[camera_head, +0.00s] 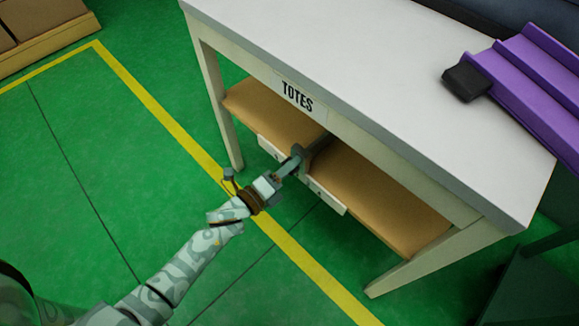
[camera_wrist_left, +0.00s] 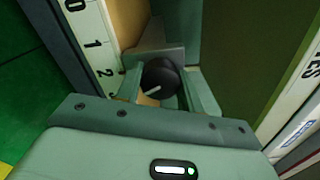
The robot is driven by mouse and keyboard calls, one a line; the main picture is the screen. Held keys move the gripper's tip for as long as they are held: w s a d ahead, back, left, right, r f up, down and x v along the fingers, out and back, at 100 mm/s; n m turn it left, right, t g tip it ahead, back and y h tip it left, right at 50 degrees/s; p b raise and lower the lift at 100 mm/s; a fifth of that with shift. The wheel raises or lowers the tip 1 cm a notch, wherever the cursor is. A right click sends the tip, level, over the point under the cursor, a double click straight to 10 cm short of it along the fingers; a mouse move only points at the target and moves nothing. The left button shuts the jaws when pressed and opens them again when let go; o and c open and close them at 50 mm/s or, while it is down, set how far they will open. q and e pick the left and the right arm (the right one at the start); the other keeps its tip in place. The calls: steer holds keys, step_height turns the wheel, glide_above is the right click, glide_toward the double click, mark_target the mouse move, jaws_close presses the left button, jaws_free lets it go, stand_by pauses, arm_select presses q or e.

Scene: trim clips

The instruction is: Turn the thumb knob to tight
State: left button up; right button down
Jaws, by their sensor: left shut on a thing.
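The thumb knob (camera_wrist_left: 160,78) is a round black knob with a white pointer line, seen in the left wrist view. It sits in front of a grey bracket (camera_wrist_left: 153,52) beside a white scale strip (camera_wrist_left: 93,40) with black numbers. My left gripper (camera_wrist_left: 165,88) has its two pale green fingers on either side of the knob and is shut on it. In the head view my left gripper (camera_head: 292,163) reaches to the front edge of the table's lower shelf, where the knob is hidden or too small to tell. My right gripper is not in view.
A white-topped table (camera_head: 380,80) with a "TOTES" label (camera_head: 297,95) stands over the brown lower shelf (camera_head: 370,195). A purple ribbed piece (camera_head: 530,80) with a black end block (camera_head: 466,82) lies at the top right. Green floor with yellow lines is clear at left.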

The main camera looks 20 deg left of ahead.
arm_select(q)
steer(key=m, duration=0.2)
steer(key=shift+f+m+b, duration=0.3)
steer(key=shift+b, duration=0.1)
steer(key=shift+m+b, duration=0.35)
steer(key=shift+m, duration=0.75)
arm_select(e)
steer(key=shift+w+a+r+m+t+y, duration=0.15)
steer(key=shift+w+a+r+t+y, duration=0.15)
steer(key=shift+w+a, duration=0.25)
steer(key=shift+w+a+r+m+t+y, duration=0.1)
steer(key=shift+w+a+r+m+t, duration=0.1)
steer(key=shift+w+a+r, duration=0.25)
arm_select(q)
steer(key=shift+r, duration=0.1)
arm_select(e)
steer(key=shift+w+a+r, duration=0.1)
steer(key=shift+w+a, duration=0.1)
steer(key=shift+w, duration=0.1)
arm_select(q)
steer(key=o, duration=1)
steer(key=shift+r, duration=0.1)
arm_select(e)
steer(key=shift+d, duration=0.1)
arm_select(q)
steer(key=shift+s, duration=0.1)
